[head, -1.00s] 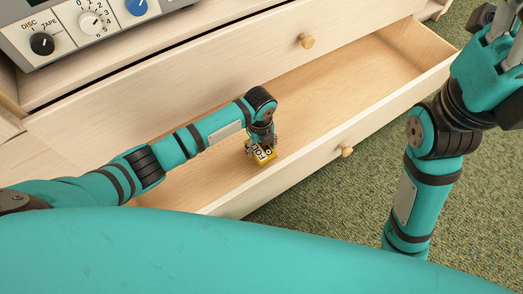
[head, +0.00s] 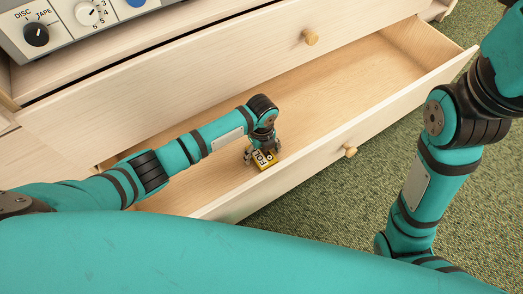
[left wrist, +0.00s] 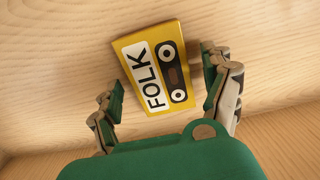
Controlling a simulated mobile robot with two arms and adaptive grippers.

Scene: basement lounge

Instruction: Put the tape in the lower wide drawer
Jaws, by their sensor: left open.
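The tape (head: 264,159) is a yellow cassette box with a white label reading FOLK. It lies on the bottom of the open lower wide drawer (head: 330,88), near the drawer's front wall. In the left wrist view the tape (left wrist: 155,66) shows face up against the pale wood. My left gripper (head: 262,153) is down inside the drawer at the tape. In the left wrist view its fingers (left wrist: 163,100) are spread, one on each side of the tape's near end, with gaps visible. My right arm rises at the right of the head view; its gripper is out of frame.
A closed drawer with a round wooden knob (head: 311,37) is above the open one. The open drawer's front has a knob (head: 350,152). A grey audio unit (head: 75,22) with dials stands on top. Green carpet (head: 330,215) lies in front. The drawer's right part is empty.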

